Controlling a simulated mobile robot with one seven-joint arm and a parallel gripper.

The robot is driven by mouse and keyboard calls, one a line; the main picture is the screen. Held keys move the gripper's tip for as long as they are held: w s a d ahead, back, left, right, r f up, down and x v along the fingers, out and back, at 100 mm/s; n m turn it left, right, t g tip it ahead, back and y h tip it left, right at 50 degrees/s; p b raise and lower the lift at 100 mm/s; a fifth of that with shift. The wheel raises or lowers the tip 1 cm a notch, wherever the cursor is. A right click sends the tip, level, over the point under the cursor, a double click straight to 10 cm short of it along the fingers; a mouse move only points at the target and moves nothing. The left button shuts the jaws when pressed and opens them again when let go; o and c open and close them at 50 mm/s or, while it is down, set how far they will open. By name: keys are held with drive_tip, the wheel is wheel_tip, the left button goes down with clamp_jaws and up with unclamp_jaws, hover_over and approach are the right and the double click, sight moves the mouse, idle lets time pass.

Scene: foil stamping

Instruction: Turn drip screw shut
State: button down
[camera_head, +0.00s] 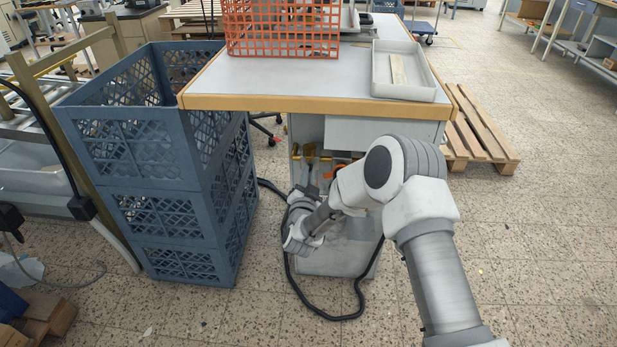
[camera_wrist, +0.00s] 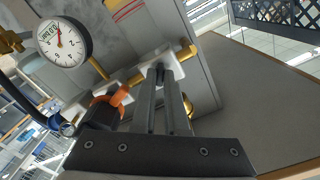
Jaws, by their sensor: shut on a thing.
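In the wrist view my gripper (camera_wrist: 162,76) reaches up with its two long grey fingers close together. Its tips are at a pale block on a brass pipe (camera_wrist: 187,52). They are shut on a small dark part between them, which I take to be the drip screw; the fingers hide most of it. A round white gauge (camera_wrist: 62,42) is at the upper left, and an orange part (camera_wrist: 121,95) is just left of the fingers. In the head view my gripper is low at the front of the bench cabinet, partly hidden by my arm.
Blue stacked crates (camera_head: 150,165) stand close on the left of my gripper. The workbench (camera_head: 290,103) overhangs the cabinet, with an orange basket (camera_head: 283,28) and a pale tray (camera_head: 430,92) on top. A black hose (camera_head: 335,318) loops on the floor. A brass knob (camera_wrist: 188,106) is right of the fingers.

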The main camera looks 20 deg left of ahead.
drive_tip(key=shift+n+b, duration=0.95)
drive_tip(key=shift+n, duration=2.45)
drive_tip(key=shift+f, duration=0.1)
drive_tip(key=c, duration=1.2)
unclamp_jaws()
drive_tip(key=shift+s, duration=0.1)
drive_tip(key=p+v, duration=0.3)
drive_tip(key=v, duration=1.4)
drive_tip(key=shift+s+d, duration=0.15)
drive_tip(key=shift+d, duration=0.05)
